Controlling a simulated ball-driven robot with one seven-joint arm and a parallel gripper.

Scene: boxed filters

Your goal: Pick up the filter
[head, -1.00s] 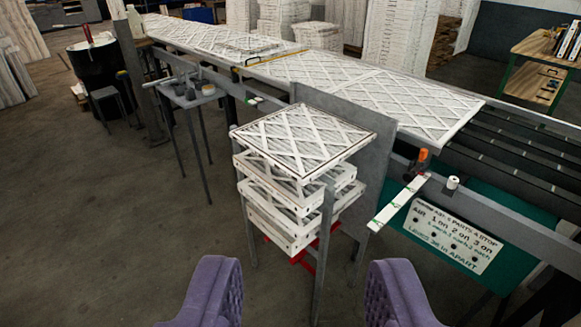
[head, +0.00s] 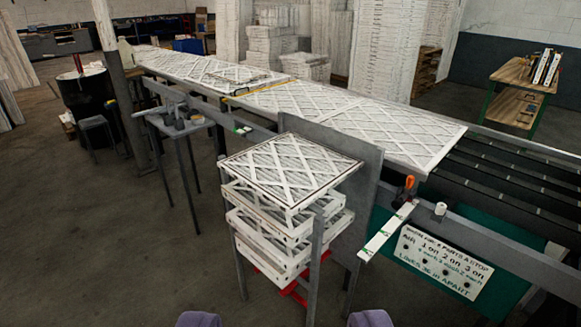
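A stack of white lattice-faced filters (head: 290,166) stands in a grey metal stand in the middle of the head view. The top filter lies flat, and the ones below it are stacked unevenly. My gripper (head: 285,320) shows at the bottom edge as two purple fingertips set wide apart. It is open, with nothing between the fingers, and it is in front of the stand and apart from the filters. Most of the fingers are out of the picture.
A long conveyor (head: 320,107) carrying flat filters runs behind the stand. A grey upright panel (head: 350,200) stands at the stand's right. A small grey table (head: 180,124) is at the left. A white sign (head: 443,261) hangs at the right. The floor at left front is clear.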

